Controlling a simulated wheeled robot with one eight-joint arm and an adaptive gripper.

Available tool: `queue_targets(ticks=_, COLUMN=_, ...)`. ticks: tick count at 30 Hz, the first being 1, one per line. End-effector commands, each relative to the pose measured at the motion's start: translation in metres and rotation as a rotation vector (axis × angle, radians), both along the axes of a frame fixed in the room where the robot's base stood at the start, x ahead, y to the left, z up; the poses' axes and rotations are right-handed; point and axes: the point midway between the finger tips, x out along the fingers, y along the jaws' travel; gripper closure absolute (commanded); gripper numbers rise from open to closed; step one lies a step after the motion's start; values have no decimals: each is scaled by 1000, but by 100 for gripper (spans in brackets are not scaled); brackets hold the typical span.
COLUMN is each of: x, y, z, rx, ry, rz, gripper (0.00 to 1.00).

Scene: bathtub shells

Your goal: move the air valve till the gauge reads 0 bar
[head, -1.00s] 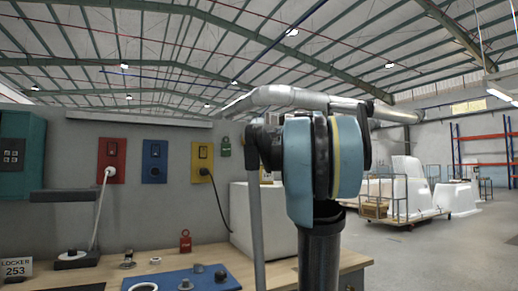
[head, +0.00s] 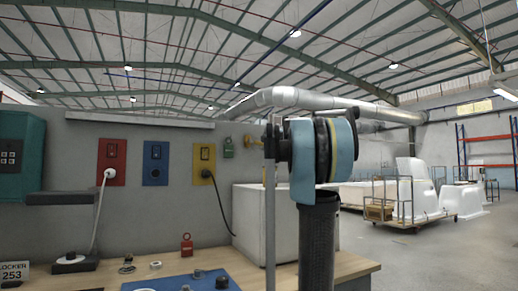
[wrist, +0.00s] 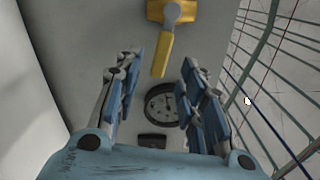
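The yellow air valve (wrist: 168,14) is at the top of the wrist view, with its yellow lever (wrist: 161,57) pointing down from a grey pivot. The round dark gauge (wrist: 161,103) shows between my fingers, lower in the picture; its reading is too small to tell. My gripper (wrist: 160,62) is open, one blue-padded finger on each side, with nothing held. The lever's lower end lies between the fingertips in the picture; I see no contact. In the head view my arm stands in front of the wall and my gripper cannot be made out.
A workbench (head: 350,262) carries a blue mat (head: 215,274), a red padlock (head: 187,245) and small parts. Red (head: 112,155), blue (head: 155,172) and yellow (head: 204,162) sockets are on the grey wall. A white box (head: 258,215) stands behind my arm. Open floor lies to the right.

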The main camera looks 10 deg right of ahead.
Motion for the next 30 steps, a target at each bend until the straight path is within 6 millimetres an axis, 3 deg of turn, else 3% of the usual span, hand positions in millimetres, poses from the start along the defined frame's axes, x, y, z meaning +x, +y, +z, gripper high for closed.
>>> queue_targets(ticks=12, x=55, y=18, z=0, rx=0, ry=0, rz=1, gripper=63)
queue_targets(ticks=18, x=66, y=22, z=0, rx=0, ry=0, rz=2, gripper=63)
queue_targets(ticks=28, x=68, y=23, z=0, rx=0, ry=0, rz=2, gripper=63)
queue_targets(ticks=30, x=68, y=23, z=0, rx=0, ry=0, rz=2, gripper=79)
